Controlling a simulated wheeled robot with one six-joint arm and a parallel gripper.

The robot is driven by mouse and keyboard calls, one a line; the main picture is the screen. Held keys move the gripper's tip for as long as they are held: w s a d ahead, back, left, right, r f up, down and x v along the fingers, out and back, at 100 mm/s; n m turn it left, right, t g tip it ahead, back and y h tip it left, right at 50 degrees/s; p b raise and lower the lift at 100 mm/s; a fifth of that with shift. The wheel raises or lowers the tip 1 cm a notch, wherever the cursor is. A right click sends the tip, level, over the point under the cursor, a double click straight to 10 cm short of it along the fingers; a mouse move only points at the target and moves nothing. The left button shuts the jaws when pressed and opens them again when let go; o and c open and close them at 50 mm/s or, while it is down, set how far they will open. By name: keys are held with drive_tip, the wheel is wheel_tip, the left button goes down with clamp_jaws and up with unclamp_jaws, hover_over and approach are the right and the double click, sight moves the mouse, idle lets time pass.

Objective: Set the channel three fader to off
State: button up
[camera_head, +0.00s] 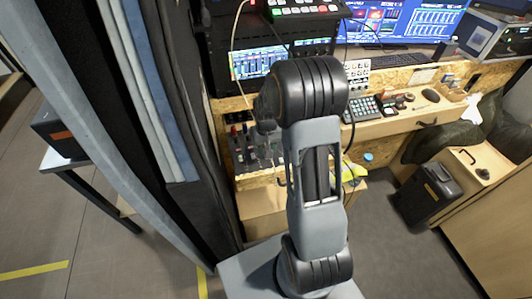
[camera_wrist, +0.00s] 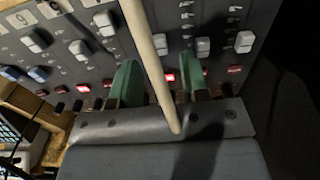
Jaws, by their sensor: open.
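A dark mixer panel (camera_wrist: 180,15) with several pale fader caps fills the upper wrist view. Several caps show, among them one at far left (camera_wrist: 36,41), one between my fingers (camera_wrist: 160,43) and one at right (camera_wrist: 244,41). I cannot tell which is channel three. My gripper (camera_wrist: 157,78) has green fingertips spread apart over the panel, close to a lit red button (camera_wrist: 169,77). A pale wooden rod (camera_wrist: 150,60) crosses between the fingers and hides part of the panel. In the head view the panel (camera_head: 258,152) is partly behind my arm.
A wooden desk shelf (camera_head: 400,122) holds a keypad (camera_head: 362,108) and small items. Monitors (camera_head: 400,20) and a switcher (camera_head: 305,10) stand above. A dark curtain (camera_head: 185,110) hangs close at left. A black bin (camera_head: 430,190) stands at right. Some floor is clear.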

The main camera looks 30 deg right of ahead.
drive_tip(key=shift+f, duration=1.75)
clamp_jaws()
